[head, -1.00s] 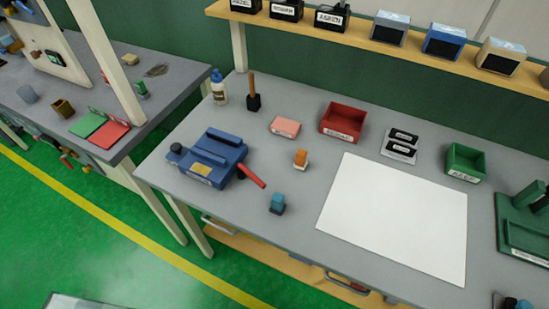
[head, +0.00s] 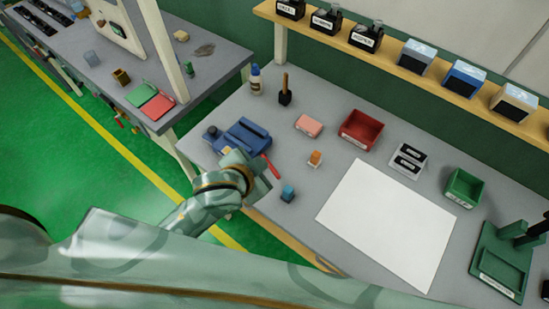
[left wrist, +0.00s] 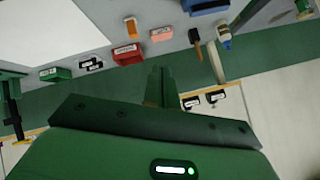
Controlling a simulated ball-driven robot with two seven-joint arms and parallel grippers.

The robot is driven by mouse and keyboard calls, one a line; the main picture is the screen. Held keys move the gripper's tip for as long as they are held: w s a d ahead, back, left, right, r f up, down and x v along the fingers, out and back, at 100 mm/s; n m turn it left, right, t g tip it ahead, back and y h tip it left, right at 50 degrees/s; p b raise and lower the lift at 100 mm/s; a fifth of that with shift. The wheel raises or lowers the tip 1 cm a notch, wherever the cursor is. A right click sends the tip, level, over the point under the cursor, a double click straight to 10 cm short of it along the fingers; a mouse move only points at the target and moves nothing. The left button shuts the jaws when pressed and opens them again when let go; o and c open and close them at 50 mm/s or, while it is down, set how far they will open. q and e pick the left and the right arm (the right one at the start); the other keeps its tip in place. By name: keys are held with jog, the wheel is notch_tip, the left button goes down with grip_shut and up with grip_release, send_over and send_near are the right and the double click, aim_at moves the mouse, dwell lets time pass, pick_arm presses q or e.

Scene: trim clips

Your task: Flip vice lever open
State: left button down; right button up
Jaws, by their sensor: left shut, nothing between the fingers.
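The blue vice (head: 243,137) stands at the left end of the grey workbench. Its red lever (head: 271,166) sticks out from the vice's right side toward the bench's front, partly hidden by my left arm. In the left wrist view only a blue edge of the vice (left wrist: 207,7) shows at the top, and the lever is not seen. My left gripper (left wrist: 160,75) is shut and empty in that view. In the head view my left arm reaches up to the front of the vice, and its fingertips cannot be made out. My right gripper is not in view.
An orange-topped stamp (head: 315,158) and a blue block (head: 288,193) stand right of the lever. A bottle (head: 255,80), a wooden-handled tool (head: 285,90), a pink block (head: 309,124) and a red bin (head: 361,129) stand behind. A white sheet (head: 388,222) lies flat to the right.

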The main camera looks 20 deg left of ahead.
pick_arm(q)
jog(key=w+d+f+m+g+h, duration=0.25)
jog(key=d+h, duration=0.25)
jog(key=d, duration=0.5)
jog(key=w+a+f+n, duration=0.1)
jog(key=w+a+f, duration=0.1)
jog(key=a, duration=0.3)
jog(key=w+a+f+n+y, duration=0.1)
jog(key=w+a+f, duration=0.2)
jog(key=a+f, duration=0.2)
jog(key=shift+w+a+f+n, duration=0.2)
jog(key=shift+w+a+n, duration=0.05)
jog(key=shift+a+n, duration=0.1)
jog(key=shift+g, duration=0.25)
